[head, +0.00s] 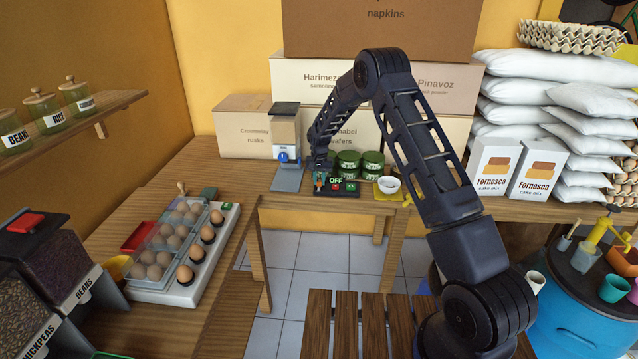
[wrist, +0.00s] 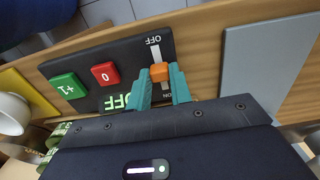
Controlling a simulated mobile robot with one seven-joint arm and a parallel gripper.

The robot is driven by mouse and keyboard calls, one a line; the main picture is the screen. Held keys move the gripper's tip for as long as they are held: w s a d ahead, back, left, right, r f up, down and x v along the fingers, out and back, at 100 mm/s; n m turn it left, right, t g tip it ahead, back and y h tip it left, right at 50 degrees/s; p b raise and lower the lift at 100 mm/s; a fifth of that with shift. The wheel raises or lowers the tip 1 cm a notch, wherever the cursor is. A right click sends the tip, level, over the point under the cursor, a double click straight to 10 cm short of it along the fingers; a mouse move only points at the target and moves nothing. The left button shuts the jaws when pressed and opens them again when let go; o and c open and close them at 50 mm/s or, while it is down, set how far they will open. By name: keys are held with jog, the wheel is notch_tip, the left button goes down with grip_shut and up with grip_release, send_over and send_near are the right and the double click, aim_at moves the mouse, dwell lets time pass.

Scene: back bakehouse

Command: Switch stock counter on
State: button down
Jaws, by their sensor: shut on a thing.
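The stock counter (head: 347,193) is a dark panel at the front edge of the back table; it also shows upside down in the wrist view (wrist: 100,62). Its display reads OFF in green. It bears a green +1 button (wrist: 68,87), a red 0 button (wrist: 105,74) and an orange slide knob (wrist: 160,70) in a pale slot marked OFF and ON. The knob is part-way along the slot, with bare slot towards OFF. My gripper (wrist: 160,80), with teal fingers, is shut on the knob; it shows at the panel's left end in the head view (head: 320,181).
Green jars (head: 348,160) stand close behind the counter. A white bowl (head: 389,184) on a yellow mat is to its right. A dispenser (head: 286,140) on a grey base is to its left. Boxes (head: 300,80) stand behind. An egg tray (head: 205,262) lies on the left table.

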jog(key=shift+w, duration=1.5)
jog(key=c, duration=1.2)
grip_release()
jog(key=shift+c, duration=0.2)
jog(key=shift+s+d+f, duration=0.1)
jog(key=shift+s, duration=0.05)
